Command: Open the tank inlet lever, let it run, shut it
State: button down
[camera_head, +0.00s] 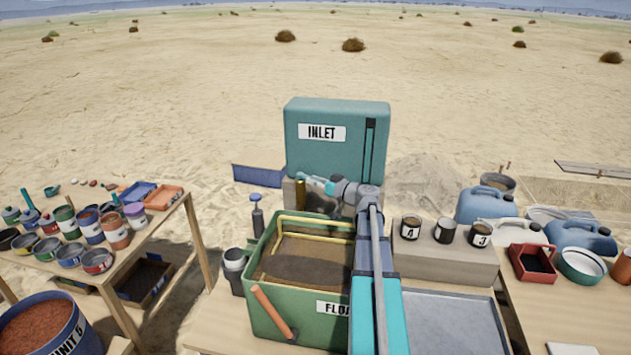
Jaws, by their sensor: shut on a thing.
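The teal tank (336,160) with a white INLET label stands behind the table, upright, with a dark vertical strip on its right front. My gripper (304,178) is at the lower left front of the tank, at the end of my arm reaching up from the bottom. It is shut on what appears to be the inlet lever, which is small and mostly hidden by the fingers. A brass-coloured upright piece (300,196) shows just below the fingers. Whether water runs cannot be told from here.
A green FLOAT box (275,319) with a yellow inner frame and brown contents stands below the gripper. My arm covers its right side. Labelled cups (410,229) stand on a block to the right. A paint-can table (153,236) is at left, blue jugs (486,205) at right.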

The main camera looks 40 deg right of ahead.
jog(key=shift+a, duration=0.1)
jog(key=c, duration=0.6)
grip_release()
jog(key=shift+w, duration=0.15)
jog(key=shift+o, duration=0.2)
jog(key=shift+s, duration=0.3)
jog(key=v, duration=0.7)
jog(key=shift+s+d, duration=0.3)
